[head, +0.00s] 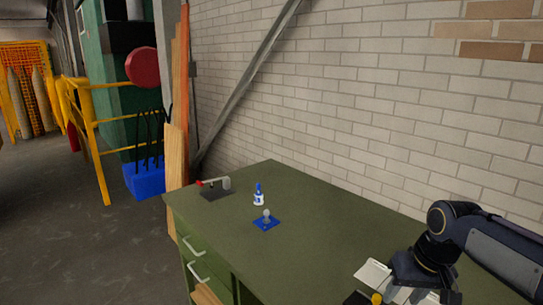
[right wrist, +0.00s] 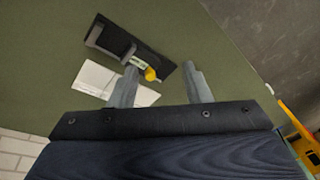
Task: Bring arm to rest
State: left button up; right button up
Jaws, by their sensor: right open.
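My right arm reaches in from the right edge of the head view, over the near right part of the green workbench (head: 320,225). Its right gripper (head: 418,295) points down at the bottom edge of that view, partly cut off. In the right wrist view the right gripper (right wrist: 163,84) has its two fingers spread wide with nothing held between them. A yellow knob (right wrist: 151,74) on a black plate (right wrist: 158,60) shows just beyond the left finger. I cannot tell the exact gap between finger and knob. My left gripper is in neither view.
A white card (right wrist: 97,80) lies beside the black plate. Farther off on the bench are a blue-and-white bottle (head: 258,197), a blue pad (head: 267,224) with a grey ball, and a red-handled clamp (head: 215,184). A brick wall (head: 400,110) stands behind. The bench middle is clear.

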jog(key=s+a+f+t+y, duration=0.1)
jog(key=s+a+f, duration=0.1)
jog(key=s, duration=0.8)
jog(key=s+a+f+t+y, duration=0.1)
jog(key=s+a+f+t, duration=0.1)
jog(key=s+a, duration=0.3)
jog(key=s, duration=0.4)
jog(key=shift+s+f+m, duration=0.35)
jog(key=shift+f+m, duration=0.05)
